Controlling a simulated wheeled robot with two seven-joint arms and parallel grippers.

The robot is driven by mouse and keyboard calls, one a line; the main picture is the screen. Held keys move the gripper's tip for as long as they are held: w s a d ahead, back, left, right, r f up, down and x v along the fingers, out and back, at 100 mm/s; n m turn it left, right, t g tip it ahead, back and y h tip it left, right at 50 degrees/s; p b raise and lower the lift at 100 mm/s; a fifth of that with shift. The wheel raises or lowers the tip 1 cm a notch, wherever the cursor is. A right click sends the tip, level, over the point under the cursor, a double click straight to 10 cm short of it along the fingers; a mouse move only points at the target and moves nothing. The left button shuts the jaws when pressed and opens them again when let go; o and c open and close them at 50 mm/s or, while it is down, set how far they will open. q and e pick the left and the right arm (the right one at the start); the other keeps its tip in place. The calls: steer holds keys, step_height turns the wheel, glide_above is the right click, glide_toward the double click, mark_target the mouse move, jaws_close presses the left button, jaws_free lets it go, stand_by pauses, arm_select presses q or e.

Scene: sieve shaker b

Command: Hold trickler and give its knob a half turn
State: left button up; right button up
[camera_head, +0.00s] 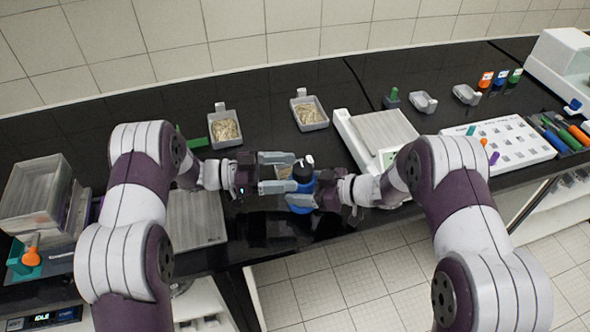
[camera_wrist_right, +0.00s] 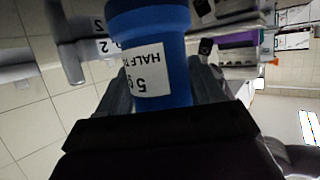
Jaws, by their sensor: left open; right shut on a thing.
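The trickler has a blue body (camera_head: 298,200) and a black knob (camera_head: 303,171) on top, and stands near the front edge of the black bench. My right gripper (camera_head: 308,196) is shut on the blue body from the right. In the right wrist view the blue body (camera_wrist_right: 155,50) sits between the fingers, with a white label reading "5 g" and "HALF T", partly cut off. My left gripper (camera_head: 288,172) is open, its two fingers pointing right on either side of the knob's level. Whether they touch the knob cannot be told.
Two grey trays of grain-like pieces (camera_head: 225,129) (camera_head: 310,112) stand behind. A balance-like device (camera_head: 385,130) is right of centre, with a white rack (camera_head: 512,140) further right. Clear bins (camera_head: 38,190) stand at the left. Bare black bench lies between the trays.

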mark_target(294, 167)
arm_select(q)
steer(key=shift+w+d, duration=0.15)
steer(key=shift+d, duration=1.2)
steer(key=c, duration=1.1)
steer(key=shift+o, duration=0.2)
steer(key=shift+w+d+m+g+y, duration=0.15)
steer(key=shift+m+g+y, duration=0.1)
steer(key=shift+m+g, duration=1)
steer(key=shift+w+a+m+g+y, duration=0.1)
steer(key=shift+w+m+g+y, duration=0.15)
steer(key=shift+m+g, duration=1)
steer(key=shift+w+d+m+g+y, duration=0.1)
steer(key=shift+m+g+y, duration=0.3)
steer(key=shift+g, duration=1.6)
steer(key=o, duration=1.1)
steer(key=shift+c, duration=0.2)
steer(key=shift+r, duration=0.1)
